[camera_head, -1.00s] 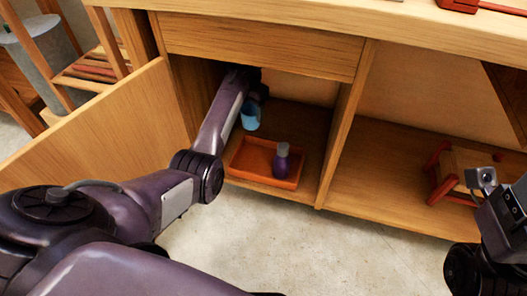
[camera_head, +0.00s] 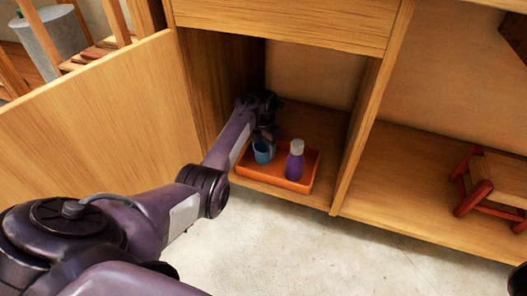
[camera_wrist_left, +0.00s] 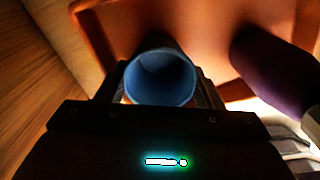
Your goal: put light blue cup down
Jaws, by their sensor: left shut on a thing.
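The light blue cup (camera_head: 262,152) is upright at the left part of an orange tray (camera_head: 307,178) inside the open cabinet. My left gripper (camera_head: 266,136) is shut on the cup and reaches in from the left. In the left wrist view the cup (camera_wrist_left: 160,77) sits between the dark fingers, its opening facing the camera, over the tray (camera_wrist_left: 205,35). I cannot tell whether the cup's base touches the tray. A purple bottle with a grey cap (camera_head: 295,161) stands on the tray just right of the cup.
The open cabinet door (camera_head: 105,115) is at the left, beside my left arm. A vertical divider (camera_head: 370,105) stands right of the tray. A small red-legged wooden stool (camera_head: 490,182) is in the right compartment, where the shelf is otherwise clear.

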